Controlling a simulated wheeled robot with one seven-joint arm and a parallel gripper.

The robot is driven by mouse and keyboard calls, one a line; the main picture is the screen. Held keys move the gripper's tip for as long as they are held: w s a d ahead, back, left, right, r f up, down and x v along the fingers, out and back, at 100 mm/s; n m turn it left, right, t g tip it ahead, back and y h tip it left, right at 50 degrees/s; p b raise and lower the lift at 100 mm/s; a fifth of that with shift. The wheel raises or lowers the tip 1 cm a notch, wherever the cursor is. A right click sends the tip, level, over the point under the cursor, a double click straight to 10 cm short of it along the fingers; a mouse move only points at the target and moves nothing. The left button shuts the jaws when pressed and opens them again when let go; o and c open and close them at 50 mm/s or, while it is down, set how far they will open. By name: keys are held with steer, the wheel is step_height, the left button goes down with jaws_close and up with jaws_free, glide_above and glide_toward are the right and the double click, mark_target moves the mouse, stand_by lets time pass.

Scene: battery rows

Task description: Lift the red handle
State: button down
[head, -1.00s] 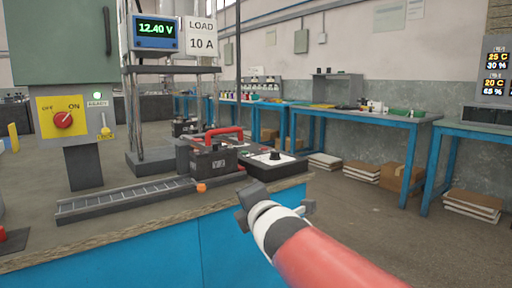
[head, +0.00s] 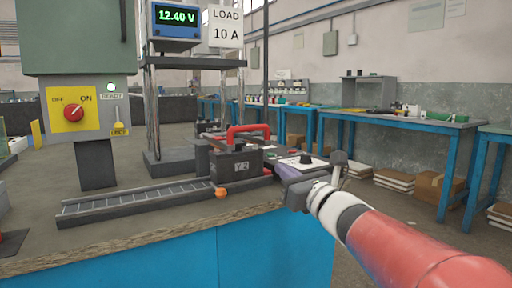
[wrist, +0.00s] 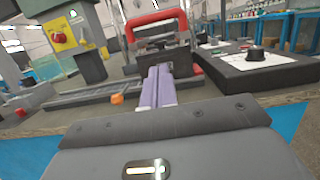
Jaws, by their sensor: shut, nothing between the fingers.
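The red handle (head: 248,129) is an upright arch on top of the dark battery block (head: 236,166), which sits at the right end of a roller track on the bench. In the wrist view the red handle (wrist: 155,18) is at the top centre, beyond my fingers. My gripper (head: 279,168) is to the right of the battery and lower than the handle in the head view. Its purple fingers are together and empty; they also show in the wrist view (wrist: 160,72), overlapping the battery's image. Nothing visibly touches the handle.
A grey roller track (head: 140,202) with an orange knob (head: 221,193) runs left along the bench. A panel with a black knob (head: 305,160) lies right of the battery. A meter stand (head: 152,110) and a green cabinet with a red switch (head: 74,112) stand behind and left.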

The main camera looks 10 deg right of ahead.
mark_target(234, 132)
steer(key=r+p+x, duration=0.2)
steer(key=p+x, duration=0.1)
steer(key=x, duration=0.9)
steer(key=shift+r, duration=0.45)
steer(key=shift+a+r, duration=0.1)
steer(key=shift+a, duration=0.05)
